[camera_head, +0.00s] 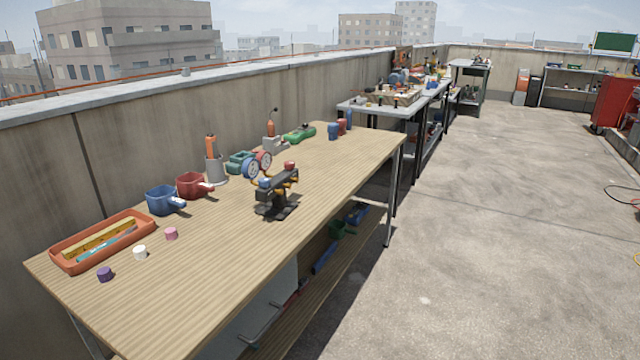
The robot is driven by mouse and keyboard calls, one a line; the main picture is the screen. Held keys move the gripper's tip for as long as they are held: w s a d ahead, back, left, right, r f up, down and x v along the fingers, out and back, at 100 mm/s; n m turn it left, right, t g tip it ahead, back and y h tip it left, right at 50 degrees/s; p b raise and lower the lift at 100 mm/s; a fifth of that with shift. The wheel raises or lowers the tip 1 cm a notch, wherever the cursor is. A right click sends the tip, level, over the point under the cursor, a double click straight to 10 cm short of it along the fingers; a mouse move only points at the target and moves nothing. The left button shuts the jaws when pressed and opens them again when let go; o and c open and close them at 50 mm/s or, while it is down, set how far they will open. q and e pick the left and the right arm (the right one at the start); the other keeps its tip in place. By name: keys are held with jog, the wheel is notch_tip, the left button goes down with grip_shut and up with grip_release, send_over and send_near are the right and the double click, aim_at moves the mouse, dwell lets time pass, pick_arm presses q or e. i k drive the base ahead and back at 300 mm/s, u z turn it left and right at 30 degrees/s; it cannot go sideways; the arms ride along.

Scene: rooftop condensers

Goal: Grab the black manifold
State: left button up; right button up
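The black manifold (279,192) stands upright on the wooden workbench (225,262), near the middle of its right-hand edge. It has a black base, and two round gauges, one blue-rimmed and one red-rimmed, show at its upper left. A blue knob and a red knob sit near its top. Nothing is touching it from my side. Neither of my grippers shows in the head view.
Left of the manifold stand a red mug (190,186), a blue mug (162,200) and a grey holder (216,170). An orange tray (103,240) and small caps lie at the near left. The bench's near right surface is clear. Open concrete floor (470,250) lies to the right.

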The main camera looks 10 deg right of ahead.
aim_at(275, 206)
jog(key=z, duration=1.2)
jog(key=i, duration=2.7)
jog(key=u, duration=4)
